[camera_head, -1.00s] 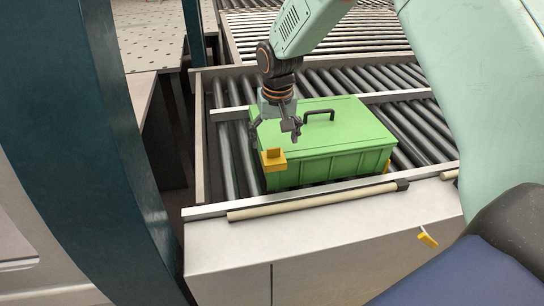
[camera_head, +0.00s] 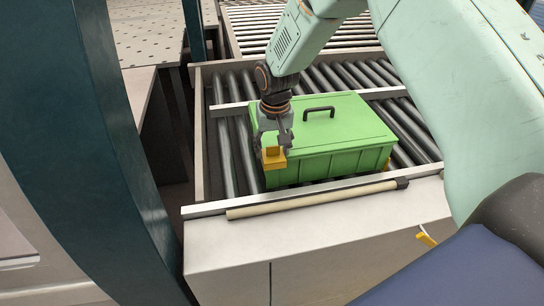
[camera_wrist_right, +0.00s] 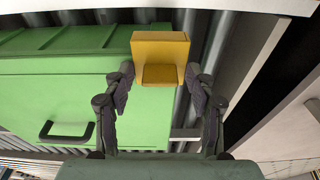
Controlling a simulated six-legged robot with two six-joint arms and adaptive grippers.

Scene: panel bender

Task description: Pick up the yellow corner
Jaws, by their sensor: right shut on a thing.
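The yellow corner (camera_head: 273,160) is a small block at the near left corner of the green box (camera_head: 335,130). In the right wrist view the yellow corner (camera_wrist_right: 160,48) shows as a wide plate with a smaller block on it. My right gripper (camera_head: 272,147) is directly over the corner, with its fingers pointing down. In the wrist view its fingertips (camera_wrist_right: 159,74) are at either side of the smaller block, shut on it. I cannot tell whether the corner still touches the box. My left gripper is not in view.
The green box has a closed lid with a black handle (camera_head: 319,110). It stands on a roller conveyor (camera_head: 228,160) with metal side rails. A beige bar (camera_head: 310,200) runs along the near edge. A dark blue column (camera_head: 115,150) stands at left.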

